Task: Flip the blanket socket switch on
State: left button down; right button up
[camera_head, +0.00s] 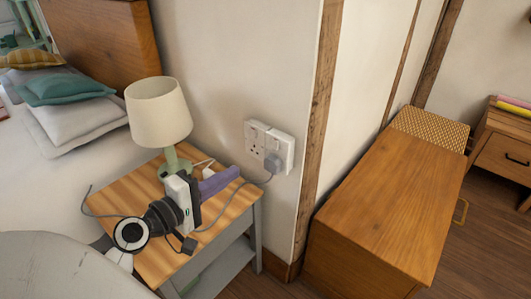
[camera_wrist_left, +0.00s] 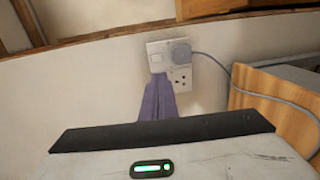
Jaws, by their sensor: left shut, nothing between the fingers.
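A white double wall socket (camera_head: 270,145) is on the wall above the bedside table. A grey plug (camera_head: 272,162) fills its right outlet, and the left outlet is empty. The wrist view shows the socket turned, with the plug (camera_wrist_left: 181,52) above the empty outlet (camera_wrist_left: 181,82) and a switch (camera_wrist_left: 157,57) to the left. My left gripper (camera_head: 236,172) is shut and empty, its purple fingers pointing at the socket. In the wrist view the fingertips (camera_wrist_left: 158,78) overlap the plate's lower-left edge, hiding the switch there. I cannot tell whether they touch it.
A wooden-topped bedside table (camera_head: 240,208) stands under my left gripper, with a cream-shaded lamp (camera_head: 160,112) on it. A grey cable (camera_head: 225,213) runs from the plug over the table. A wooden chest (camera_head: 390,190) stands right of the wall post (camera_head: 318,130).

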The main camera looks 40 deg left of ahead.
aim_at(274, 148)
pick_arm(q)
jog(key=w, duration=0.4)
jog(key=w+f, duration=0.1)
jog(key=w, duration=0.4)
jog(key=w+d+p, duration=0.1)
jog(key=w, duration=0.3)
jog(key=shift+w+d+f, duration=0.1)
jog(key=shift+w+f, duration=0.25)
jog(key=shift+w, duration=0.05)
pick_arm(e)
jog(key=shift+s+d+r, duration=0.1)
jog(key=shift+d+r, duration=0.05)
jog(key=shift+r, duration=0.05)
